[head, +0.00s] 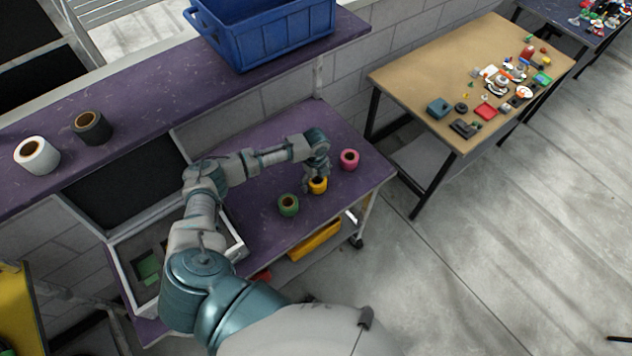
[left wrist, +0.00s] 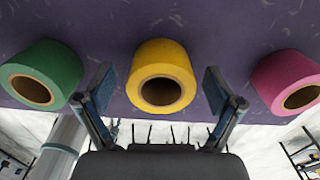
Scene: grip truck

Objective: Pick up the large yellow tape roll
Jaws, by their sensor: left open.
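The yellow tape roll (head: 318,185) stands on the purple cart top (head: 270,230), between a green roll (head: 288,205) and a pink roll (head: 349,159). My left gripper (head: 312,182) is right at the yellow roll in the head view, partly covering it. In the left wrist view the yellow roll (left wrist: 162,78) lies ahead between the two spread fingers of my left gripper (left wrist: 160,92), with a gap on each side. The green roll (left wrist: 42,75) is left of the fingers and the pink roll (left wrist: 288,82) right of them. My right gripper is not in view.
A purple shelf (head: 150,90) behind holds a blue crate (head: 265,35), a white roll (head: 37,155) and a dark roll (head: 92,128). An open case (head: 125,275) sits left on the cart. A wooden table (head: 430,75) with small items stands right.

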